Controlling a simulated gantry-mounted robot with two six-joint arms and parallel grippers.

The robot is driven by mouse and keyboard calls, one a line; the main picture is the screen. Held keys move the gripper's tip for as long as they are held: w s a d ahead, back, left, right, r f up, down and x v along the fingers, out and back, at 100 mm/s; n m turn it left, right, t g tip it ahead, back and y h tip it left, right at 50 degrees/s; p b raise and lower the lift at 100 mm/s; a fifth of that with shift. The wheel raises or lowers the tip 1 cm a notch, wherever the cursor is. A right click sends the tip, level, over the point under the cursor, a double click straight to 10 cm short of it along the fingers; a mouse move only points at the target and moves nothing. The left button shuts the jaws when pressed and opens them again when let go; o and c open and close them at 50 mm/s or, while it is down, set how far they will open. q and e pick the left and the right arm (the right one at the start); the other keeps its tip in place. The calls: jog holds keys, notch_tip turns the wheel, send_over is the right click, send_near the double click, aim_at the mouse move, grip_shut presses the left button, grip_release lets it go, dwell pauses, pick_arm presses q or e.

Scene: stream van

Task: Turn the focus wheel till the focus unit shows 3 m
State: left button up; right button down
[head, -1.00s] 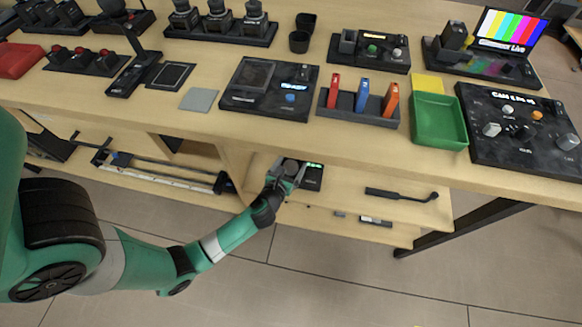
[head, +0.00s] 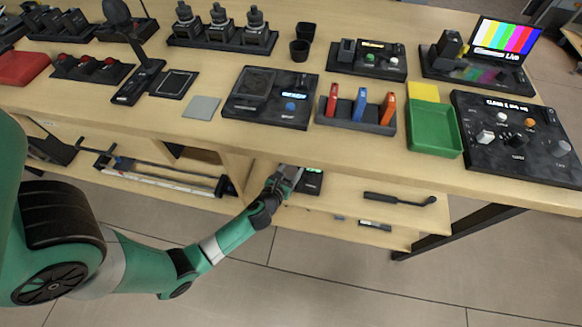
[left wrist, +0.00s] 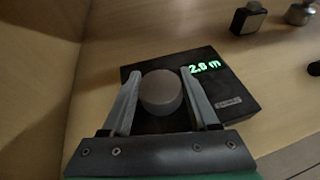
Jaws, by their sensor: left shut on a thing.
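The focus unit (head: 311,184) is a black box on the shelf under the table top; it also shows in the left wrist view (left wrist: 232,92). Its green display (left wrist: 205,67) reads about 2.8 m, though the last digit is a little blurred. The round grey focus wheel (left wrist: 161,93) is on the unit's left part. My left gripper (head: 287,177) reaches in from the left and is shut on the wheel, one finger on each side of it. In the head view the gripper hides the wheel. My right gripper is not in view.
The table top (head: 225,135) overhangs the shelf. On the shelf to the right lie a dark handled tool (head: 400,199) and small parts (head: 375,225). In the left wrist view a wooden panel (left wrist: 35,70) stands close to the left of the gripper.

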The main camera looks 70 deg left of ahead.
pick_arm(q)
jog(key=shift+r, duration=0.15)
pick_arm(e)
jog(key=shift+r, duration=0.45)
pick_arm(q)
jog(key=o, duration=1.4)
jog(key=shift+c, duration=0.2)
jog(key=shift+s, duration=0.1)
